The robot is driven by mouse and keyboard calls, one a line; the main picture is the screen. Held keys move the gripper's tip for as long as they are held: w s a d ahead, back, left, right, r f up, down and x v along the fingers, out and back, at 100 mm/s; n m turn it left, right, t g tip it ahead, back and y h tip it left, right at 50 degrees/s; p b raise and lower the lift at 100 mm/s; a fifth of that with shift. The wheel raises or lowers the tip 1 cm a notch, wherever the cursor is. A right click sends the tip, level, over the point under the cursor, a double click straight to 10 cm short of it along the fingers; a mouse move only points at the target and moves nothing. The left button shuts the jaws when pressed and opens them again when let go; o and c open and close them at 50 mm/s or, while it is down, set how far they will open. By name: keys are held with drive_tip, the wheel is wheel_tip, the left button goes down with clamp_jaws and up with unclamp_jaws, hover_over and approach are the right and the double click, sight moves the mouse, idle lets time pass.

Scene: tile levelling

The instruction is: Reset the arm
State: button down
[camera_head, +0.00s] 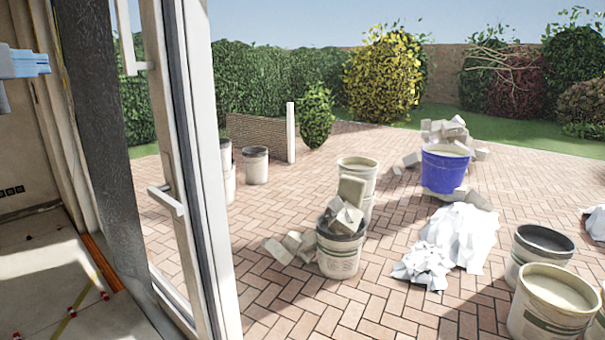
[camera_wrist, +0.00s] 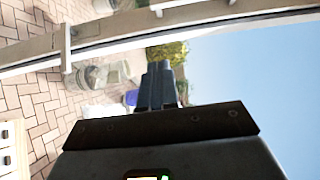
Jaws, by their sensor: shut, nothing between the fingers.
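My gripper (camera_wrist: 161,68) shows in the wrist view as two dark fingers pressed together, with nothing between them. It points out past the door frame, toward the patio and sky; this view is turned on its side. The fingers are in open air and appear to touch nothing. In the head view, a light blue piece (camera_head: 24,63) juts in from the left edge; I cannot tell for sure whether it is part of my gripper.
The glass door frame (camera_head: 190,150) with its handle (camera_head: 167,200) stands close by. Red tile clips (camera_head: 71,312) dot the indoor floor at lower left. Outside, on brick paving, are a blue bucket (camera_head: 444,172), a rubble-filled bucket (camera_head: 339,255) and white sheeting (camera_head: 463,238).

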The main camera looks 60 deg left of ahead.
drive_tip(key=w+d+f+n+t+h, duration=0.1)
drive_tip(key=w+d+f, duration=0.3)
drive_tip(key=w+f, duration=0.65)
drive_tip(key=w+d+f+n+t+h, duration=0.15)
drive_tip(key=w+d+f, duration=0.35)
drive_tip(key=w+f, duration=0.5)
drive_tip(key=w+d+f+n+t+h, duration=0.15)
drive_tip(key=w+d+f, duration=0.35)
drive_tip(key=d+f, duration=0.55)
drive_tip(key=w+d+f+n+t+h, duration=0.1)
drive_tip(key=w+d+f+h, duration=0.1)
drive_tip(key=w+d+f, duration=0.8)
drive_tip(key=s+d+f+t+h, duration=0.1)
drive_tip(key=s+d+f, duration=0.15)
drive_tip(key=d, duration=0.65)
drive_tip(key=s+d+f+h, duration=0.1)
drive_tip(key=s+d, duration=0.3)
drive_tip(key=d, duration=0.4)
drive_tip(key=s+d+f+t+h, duration=0.1)
drive_tip(key=s+d+h, duration=0.15)
drive_tip(key=d, duration=0.65)
drive_tip(key=s+d+r+h, duration=0.2)
drive_tip(key=s+d+h, duration=0.1)
drive_tip(key=s+d, duration=0.4)
drive_tip(key=s+d+r+h, duration=0.3)
drive_tip(key=s+d, duration=0.5)
drive_tip(key=s, duration=0.1)
drive_tip(key=shift+s+d+t, duration=0.25)
drive_tip(key=shift+s+t, duration=0.15)
